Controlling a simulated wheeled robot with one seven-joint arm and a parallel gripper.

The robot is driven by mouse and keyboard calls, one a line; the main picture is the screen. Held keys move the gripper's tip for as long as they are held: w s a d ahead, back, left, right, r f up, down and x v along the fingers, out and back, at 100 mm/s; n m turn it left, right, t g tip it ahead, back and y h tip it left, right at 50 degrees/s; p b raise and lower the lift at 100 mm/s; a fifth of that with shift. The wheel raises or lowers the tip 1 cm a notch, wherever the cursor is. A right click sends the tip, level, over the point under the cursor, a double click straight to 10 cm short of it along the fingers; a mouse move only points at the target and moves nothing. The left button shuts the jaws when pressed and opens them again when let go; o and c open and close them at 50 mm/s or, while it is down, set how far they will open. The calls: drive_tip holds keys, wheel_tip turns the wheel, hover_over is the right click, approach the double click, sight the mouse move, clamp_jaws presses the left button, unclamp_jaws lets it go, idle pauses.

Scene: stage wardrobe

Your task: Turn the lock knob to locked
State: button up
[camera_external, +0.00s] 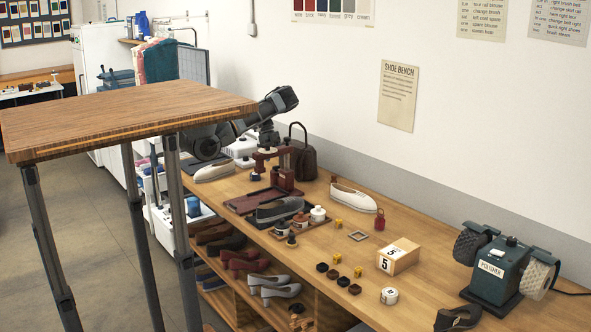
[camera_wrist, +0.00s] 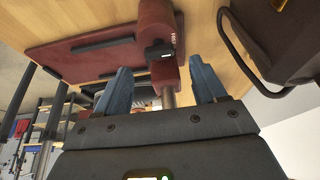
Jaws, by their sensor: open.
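A dark red press-like stand (camera_external: 284,172) stands on the workbench, below my arm's end. It also shows close up in the wrist view (camera_wrist: 153,22), with a dark red base plate (camera_wrist: 75,48). A small black part with a pale marking (camera_wrist: 158,52), which looks like the lock knob, sits on the stand; its setting is too small to read. My gripper (camera_wrist: 158,68) is open, with its two blue fingers apart on either side of the stand's lower red end. Nothing is clearly gripped. The fingers are not clear in the external view.
A dark handbag (camera_external: 304,160) stands close beside the stand and fills the right of the wrist view. A grey shoe (camera_external: 280,209), small jars and a white shoe (camera_external: 353,197) lie nearby. A wooden tabletop (camera_external: 120,112) blocks part of the external view.

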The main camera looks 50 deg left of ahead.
sight(275, 171)
drive_tip(key=shift+x, duration=2.2)
drive_tip(key=shift+a, duration=0.1)
drive_tip(key=c, duration=1.1)
drive_tip(key=shift+o, duration=0.2)
